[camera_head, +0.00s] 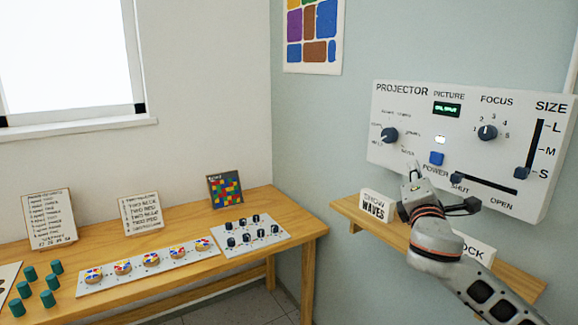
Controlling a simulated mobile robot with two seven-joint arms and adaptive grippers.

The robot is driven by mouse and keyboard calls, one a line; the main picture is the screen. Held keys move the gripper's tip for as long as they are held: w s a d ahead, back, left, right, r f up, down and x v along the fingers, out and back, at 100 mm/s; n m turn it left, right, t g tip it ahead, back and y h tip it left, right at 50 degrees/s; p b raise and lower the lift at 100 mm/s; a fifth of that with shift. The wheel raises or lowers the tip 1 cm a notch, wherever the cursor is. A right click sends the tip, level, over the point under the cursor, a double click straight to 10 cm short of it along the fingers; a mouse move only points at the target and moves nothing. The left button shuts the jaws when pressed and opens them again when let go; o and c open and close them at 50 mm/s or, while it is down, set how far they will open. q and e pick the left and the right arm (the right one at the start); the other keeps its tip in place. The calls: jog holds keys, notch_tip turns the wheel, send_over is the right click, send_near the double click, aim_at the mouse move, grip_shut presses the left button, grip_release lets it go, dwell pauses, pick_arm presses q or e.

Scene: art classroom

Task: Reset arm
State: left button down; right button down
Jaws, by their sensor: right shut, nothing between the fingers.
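My right arm comes in from the lower right, and its gripper (414,172) is raised in front of the wall panel. The gripper is shut and empty. Its tips point up, just left of and below the blue power button (437,158) in the picture. I cannot tell whether they touch the panel. The white projector panel (465,150) has a picture dial (390,134), a focus dial (487,132), a vertical size slider (522,173) near S, and a shut/open slider (457,178) near SHUT. Its small display is lit green. My left gripper is not in view.
A narrow wooden shelf (350,208) below the panel holds a "WAVES" sign (377,206) and a second sign (478,250), partly hidden by my arm. A wooden table (292,218) at the left holds colored discs, green cylinders, a knob board and cards. Floor shows between them.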

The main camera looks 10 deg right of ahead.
jog(key=s+a+f+m+g+y, duration=0.1)
jog(key=s+a+f+y, duration=0.2)
jog(key=f, duration=0.8)
jog(key=s+a+f+m+g+y, duration=0.15)
jog(key=a+f, duration=0.35)
jog(key=f, duration=0.7)
jog(key=s+a+f+m+g+y, duration=0.2)
jog(key=a+f+y, duration=0.25)
jog(key=f, duration=0.65)
jog(key=s+a+f+m+g, duration=0.1)
jog(key=s+a+f+m, duration=0.1)
jog(key=s+f, duration=0.5)
jog(key=s+a+f+m+g+y, duration=0.1)
jog(key=s+a+f+m, duration=0.2)
jog(key=s, duration=0.7)
jog(key=s+a+f+m+g, duration=0.1)
jog(key=s+a+f+m, duration=0.1)
jog(key=s+f+m, duration=0.4)
notch_tip(320, 180, down, 5)
jog(key=s, duration=0.2)
jog(key=shift+s+a+f+y, duration=0.15)
jog(key=shift+s+a+y, duration=0.15)
jog(key=shift+y, duration=0.1)
jog(key=shift+d, duration=0.15)
